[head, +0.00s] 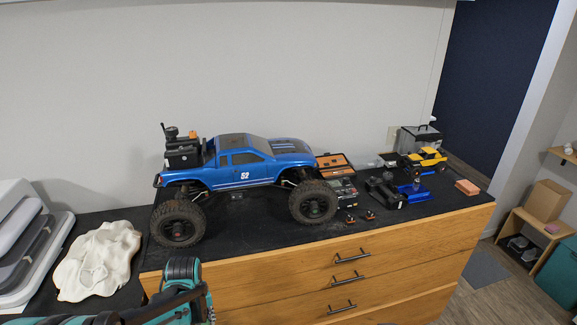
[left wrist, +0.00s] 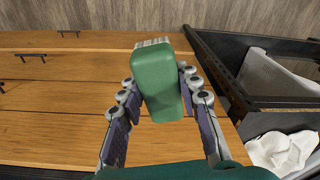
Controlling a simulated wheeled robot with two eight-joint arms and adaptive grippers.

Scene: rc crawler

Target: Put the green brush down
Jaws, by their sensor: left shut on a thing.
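The green brush (left wrist: 158,85) is in the left wrist view, with a smooth green body and a pale bristle end at the top of the picture. My left gripper (left wrist: 158,77) is shut on it, one finger on each side. The brush is held in front of the wooden drawer fronts (left wrist: 60,100), and nothing is seen touching it but the fingers. In the head view part of my left arm shows at the bottom left; the brush cannot be made out there. My right gripper is in neither view.
A blue RC crawler (head: 240,164) stands on the black dresser top (head: 265,238). Tools, a blue-and-black device (head: 412,192), a yellow truck (head: 428,157) and an orange block (head: 467,187) are to its right. A crumpled white cloth (head: 100,258) lies at left. Bare black surface shows along the front.

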